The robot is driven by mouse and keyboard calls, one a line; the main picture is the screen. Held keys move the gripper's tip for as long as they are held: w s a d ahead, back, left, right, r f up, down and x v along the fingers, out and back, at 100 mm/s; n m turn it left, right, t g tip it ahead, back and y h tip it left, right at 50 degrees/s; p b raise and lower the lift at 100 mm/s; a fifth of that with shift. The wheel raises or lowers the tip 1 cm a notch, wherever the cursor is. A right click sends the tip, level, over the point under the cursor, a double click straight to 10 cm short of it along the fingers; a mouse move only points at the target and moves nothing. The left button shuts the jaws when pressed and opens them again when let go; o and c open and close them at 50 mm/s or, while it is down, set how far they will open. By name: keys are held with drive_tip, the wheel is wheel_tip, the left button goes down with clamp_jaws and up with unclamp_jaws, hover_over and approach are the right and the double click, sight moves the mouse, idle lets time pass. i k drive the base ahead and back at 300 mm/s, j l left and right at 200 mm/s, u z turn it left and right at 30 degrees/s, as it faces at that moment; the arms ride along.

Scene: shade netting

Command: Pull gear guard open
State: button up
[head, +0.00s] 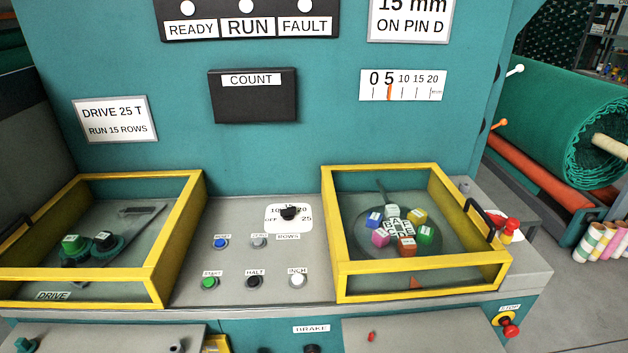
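Two yellow-framed guards with clear panels sit on the grey ledge of the teal machine. The left guard (180,235), by a DRIVE label (53,296), stands down over two dark green gears with a green-topped hub (72,243) and a black-topped hub (104,240). I see no handle on it; its left edge runs out of the picture. The right guard (420,272) stands down over a dark round plate with several coloured labelled blocks (407,245). It has a black handle (487,219) on its right side. My gripper is not in view.
Between the guards are a rotary selector (289,213) and several push buttons, with a green START button (209,282). A red stop button (509,328) is at the lower right.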

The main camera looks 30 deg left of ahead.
sight(147, 273)
drive_tip(key=u, duration=2.35)
drive_tip(key=i+j+z, duration=0.1)
drive_tip(key=i+j, duration=0.45)
drive_tip(key=j, duration=0.1)
